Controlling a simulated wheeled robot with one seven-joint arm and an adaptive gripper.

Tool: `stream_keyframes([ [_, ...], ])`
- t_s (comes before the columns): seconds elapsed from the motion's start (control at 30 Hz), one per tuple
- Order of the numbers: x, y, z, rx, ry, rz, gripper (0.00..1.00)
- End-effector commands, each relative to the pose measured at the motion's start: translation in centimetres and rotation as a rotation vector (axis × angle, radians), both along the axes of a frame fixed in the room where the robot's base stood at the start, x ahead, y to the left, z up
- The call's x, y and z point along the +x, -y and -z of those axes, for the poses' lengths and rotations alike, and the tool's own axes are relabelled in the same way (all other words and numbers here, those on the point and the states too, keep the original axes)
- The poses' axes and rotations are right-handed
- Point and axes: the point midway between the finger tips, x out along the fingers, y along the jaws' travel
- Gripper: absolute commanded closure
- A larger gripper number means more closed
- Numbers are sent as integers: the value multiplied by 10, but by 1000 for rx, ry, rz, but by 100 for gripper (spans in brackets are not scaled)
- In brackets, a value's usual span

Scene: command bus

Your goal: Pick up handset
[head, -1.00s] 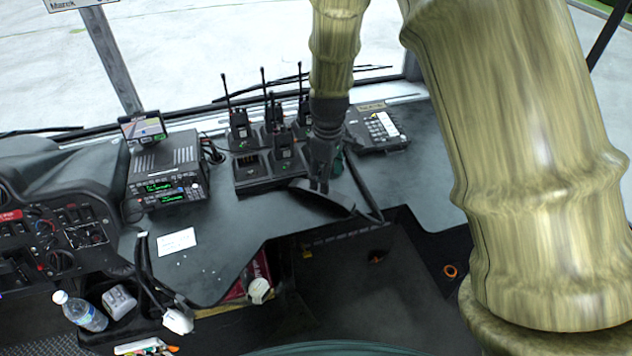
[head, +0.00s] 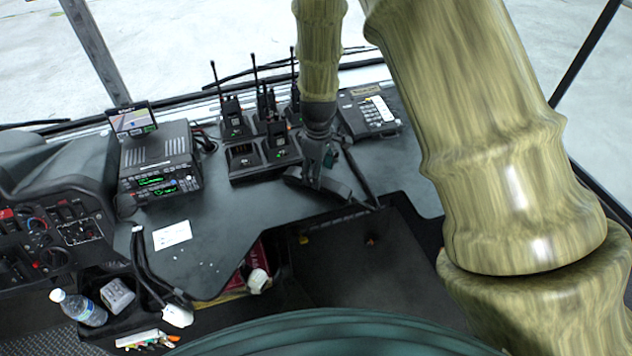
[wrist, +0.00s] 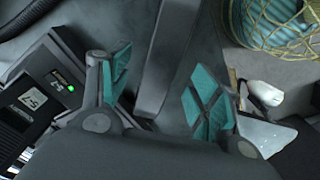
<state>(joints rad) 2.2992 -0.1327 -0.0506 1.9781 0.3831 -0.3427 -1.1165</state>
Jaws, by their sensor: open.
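The handset (head: 338,187) is a long dark bar lying on the grey dash, right of the radio charger, in the head view. My gripper (head: 315,178) is directly over it, pointing down. In the wrist view the handset (wrist: 165,60) runs upright between the two teal-padded fingers of my gripper (wrist: 161,82). The fingers are open, with a gap visible on both sides of the handset.
The radio charger (head: 243,158) with several antenna radios stands left of the gripper. A keypad unit (head: 368,115) stands behind right. A radio set (head: 160,172) is farther left. The dash edge drops to a dark footwell in front. A netted teal object (wrist: 275,25) shows upper right in the wrist view.

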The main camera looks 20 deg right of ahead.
Motion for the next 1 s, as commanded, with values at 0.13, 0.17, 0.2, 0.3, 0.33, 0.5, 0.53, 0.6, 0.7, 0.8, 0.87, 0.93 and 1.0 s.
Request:
stream_keyframes([
  [0.13, -1, -2, 11, -1, -4, -1, 38],
  [0.17, 0, -3, 14, -1, -4, -1, 38],
  [0.2, 0, -3, 18, -1, -4, 0, 38],
  [0.3, 1, -4, 28, -1, -2, -1, 38],
  [0.33, 1, -4, 31, 0, -3, 0, 38],
  [0.5, 1, -4, 44, 0, -1, 0, 38],
  [0.53, 1, -4, 45, 0, -1, 0, 38],
  [0.6, 1, -4, 47, 0, 0, 0, 38],
  [0.7, 1, -4, 48, 0, 0, 0, 38],
  [0.8, 1, -4, 48, 0, 0, 0, 38],
  [0.87, 1, -4, 48, 0, 0, 0, 38],
  [0.93, 1, -4, 48, 0, 0, 0, 50],
  [1.0, 1, -4, 48, 0, 0, 0, 63],
])
